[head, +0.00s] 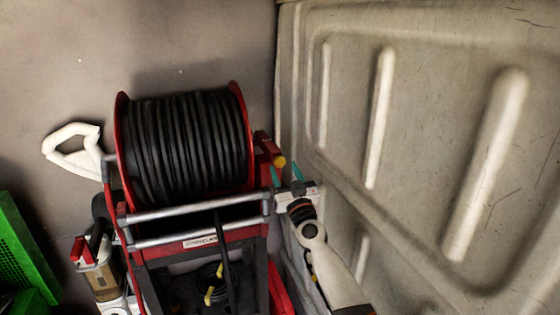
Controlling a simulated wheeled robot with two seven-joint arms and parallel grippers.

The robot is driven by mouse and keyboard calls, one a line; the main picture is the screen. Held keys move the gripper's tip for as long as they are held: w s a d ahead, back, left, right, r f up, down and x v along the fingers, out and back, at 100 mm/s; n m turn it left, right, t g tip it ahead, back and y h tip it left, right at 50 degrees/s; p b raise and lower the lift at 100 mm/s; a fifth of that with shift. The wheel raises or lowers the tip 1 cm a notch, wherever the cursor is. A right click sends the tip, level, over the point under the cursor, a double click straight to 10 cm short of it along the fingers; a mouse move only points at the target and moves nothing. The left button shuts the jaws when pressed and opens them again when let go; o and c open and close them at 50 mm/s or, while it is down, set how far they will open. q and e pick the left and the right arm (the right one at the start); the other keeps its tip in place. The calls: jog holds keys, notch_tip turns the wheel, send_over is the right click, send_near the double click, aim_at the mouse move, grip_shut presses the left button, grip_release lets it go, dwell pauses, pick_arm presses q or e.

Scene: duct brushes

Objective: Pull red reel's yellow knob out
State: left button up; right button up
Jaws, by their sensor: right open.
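The red reel (122,140), wound with black hose (188,140), stands in its red frame left of centre. The small yellow knob (280,161) sits at the right end of a red bracket beside the reel. My right gripper (286,174) is open, its two teal fingertips apart and pointing up toward the knob. The knob appears just beyond the fingertips, near the left one. I cannot tell whether they touch. Nothing shows between the fingers. My left gripper is not in view.
Grey metal bars (195,208) cross the front of the reel frame. A ribbed beige wall panel (425,130) rises close on the right of my right arm. A white handle (72,140) and a green crate (22,250) are at the left.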

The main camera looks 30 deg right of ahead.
aim_at(281, 163)
jog(key=shift+b+x, duration=0.3)
jog(key=shift+x, duration=1.95)
jog(key=shift+c, duration=0.2)
grip_shut()
jog(key=shift+s+a+r+p, duration=0.1)
jog(key=shift+s+a+p, duration=0.1)
jog(key=shift+s+p, duration=0.65)
jog(key=shift+s+a+p, duration=0.1)
jog(key=shift+s+p, duration=0.15)
jog(key=shift+p, duration=0.05)
jog(key=shift+f, duration=0.3)
